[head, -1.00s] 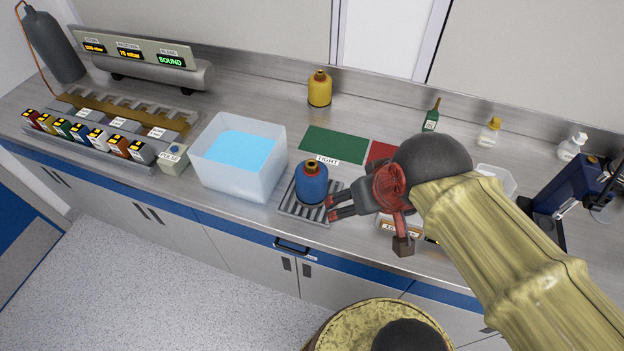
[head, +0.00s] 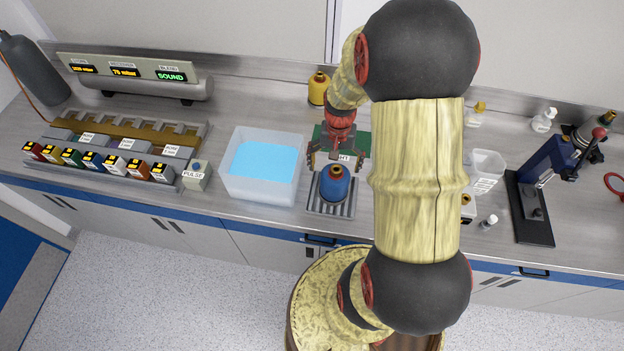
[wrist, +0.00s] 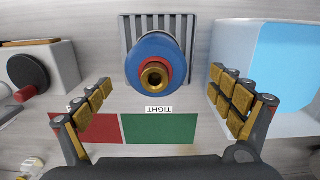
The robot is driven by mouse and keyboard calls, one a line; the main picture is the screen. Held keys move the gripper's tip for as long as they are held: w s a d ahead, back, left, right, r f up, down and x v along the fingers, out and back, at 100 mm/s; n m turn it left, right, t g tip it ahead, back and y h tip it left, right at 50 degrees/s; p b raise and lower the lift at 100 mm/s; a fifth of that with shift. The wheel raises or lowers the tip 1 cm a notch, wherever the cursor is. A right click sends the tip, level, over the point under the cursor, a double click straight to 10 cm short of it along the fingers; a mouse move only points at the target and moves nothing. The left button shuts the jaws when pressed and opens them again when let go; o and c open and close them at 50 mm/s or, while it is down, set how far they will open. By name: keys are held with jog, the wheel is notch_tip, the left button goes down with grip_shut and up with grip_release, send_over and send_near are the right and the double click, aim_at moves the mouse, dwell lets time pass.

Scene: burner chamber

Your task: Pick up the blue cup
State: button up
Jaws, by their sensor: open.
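The blue cup (head: 334,186) is a rounded blue vessel with a red collar and brass neck. It stands upright on a grey slotted drain plate (head: 346,211) near the counter's front edge. My gripper (head: 337,160) is open and empty just behind the cup in the head view, fingers spread. In the wrist view the cup (wrist: 155,62) sits centred, a little ahead of the gap between the fingertips of my gripper (wrist: 162,82). I see no finger touching it.
An open bin of blue liquid (head: 262,165) stands left of the cup. Green (wrist: 160,130) and red (wrist: 92,130) mats lie behind it, with a TIGHT label. A yellow bottle (head: 318,88) stands at the back. A blue press (head: 545,165) stands at the right.

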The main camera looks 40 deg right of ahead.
aim_at(335, 178)
jog(key=shift+s+d+f, duration=0.25)
jog(key=shift+d+f, duration=0.05)
jog(key=shift+d, duration=0.05)
jog(key=f, duration=0.2)
jog(key=shift+w+a+f, duration=0.15)
jog(key=shift+w+f, duration=0.05)
jog(key=shift+f, duration=0.1)
jog(key=f, duration=0.4)
jog(key=shift+s+f, duration=0.2)
jog(key=shift+c, duration=0.9)
jog(key=c, duration=1)
jog(key=shift+c, duration=0.3)
jog(key=shift+r, duration=0.15)
jog(key=shift+c, duration=0.2)
